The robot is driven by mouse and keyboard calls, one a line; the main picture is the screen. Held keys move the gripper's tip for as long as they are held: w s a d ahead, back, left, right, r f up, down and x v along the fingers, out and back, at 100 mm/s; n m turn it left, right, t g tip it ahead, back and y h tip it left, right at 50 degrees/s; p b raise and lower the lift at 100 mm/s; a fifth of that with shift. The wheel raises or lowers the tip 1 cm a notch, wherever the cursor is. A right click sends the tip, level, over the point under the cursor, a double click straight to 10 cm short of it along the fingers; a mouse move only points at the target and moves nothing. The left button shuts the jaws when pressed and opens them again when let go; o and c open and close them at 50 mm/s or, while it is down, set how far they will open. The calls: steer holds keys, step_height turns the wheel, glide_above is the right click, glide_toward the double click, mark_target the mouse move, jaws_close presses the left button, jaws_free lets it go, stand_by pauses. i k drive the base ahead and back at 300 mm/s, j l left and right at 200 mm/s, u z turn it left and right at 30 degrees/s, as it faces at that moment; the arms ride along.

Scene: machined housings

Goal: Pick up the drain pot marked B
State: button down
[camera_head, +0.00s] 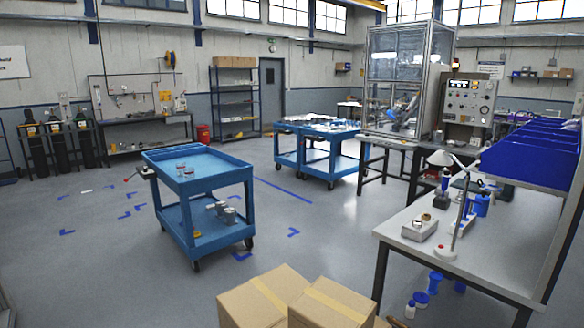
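A blue two-shelf cart (222,172) stands at the left centre. My gripper is not in view.
Cardboard boxes (290,302) stand at the bottom centre. A workbench (405,245) with tools and blue bins (530,155) fills the right side. More blue carts (318,160) stand behind. The floor around the near cart is mostly clear, with blue tape marks.

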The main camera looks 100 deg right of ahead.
mark_target(180, 166)
steer(key=z, duration=2.6)
steer(key=i+j+u, duration=0.45)
steer(key=i, duration=0.25)
steer(key=i+j+u, duration=0.1)
steer(key=i, duration=1.2)
steer(key=i+j+u, duration=0.1)
steer(key=i, duration=1.2)
steer(key=i+z, duration=0.3)
steer(key=i, duration=0.2)
steer(key=i+z, duration=0.25)
steer(key=i, duration=0.3)
steer(key=i+j+z, duration=0.3)
steer(key=i, duration=0.2)
steer(key=i+l+u, duration=0.1)
steer(key=i+l, duration=0.15)
steer(key=i, duration=0.25)
steer(key=i+l+u, duration=0.1)
steer(key=i+l, duration=0.2)
steer(key=i, duration=0.2)
steer(key=i+l+u, duration=0.15)
steer(key=i+l, duration=0.15)
steer(key=i, duration=0.2)
